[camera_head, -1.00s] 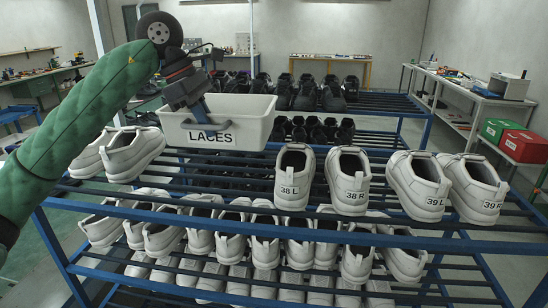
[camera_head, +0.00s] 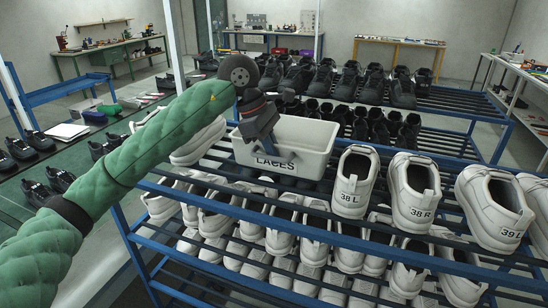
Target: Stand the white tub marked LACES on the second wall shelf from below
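The white tub marked LACES (camera_head: 310,148) is near the middle of the view, at the top of the blue shoe rack, with its lettering facing me. My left gripper (camera_head: 268,143) reaches in from the left and is shut on the tub's near wall, with a dark finger in front of the lettering. The tub looks upright and level. I cannot tell whether its base touches the rack. My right gripper is out of view.
White shoes marked 38 L (camera_head: 352,182), 38 R (camera_head: 413,190) and 39 L (camera_head: 492,208) stand right of the tub on the rack (camera_head: 205,198). Black shoes (camera_head: 345,84) stand behind. Another low surface with black shoes (camera_head: 60,180) lies left. Benches line the back wall.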

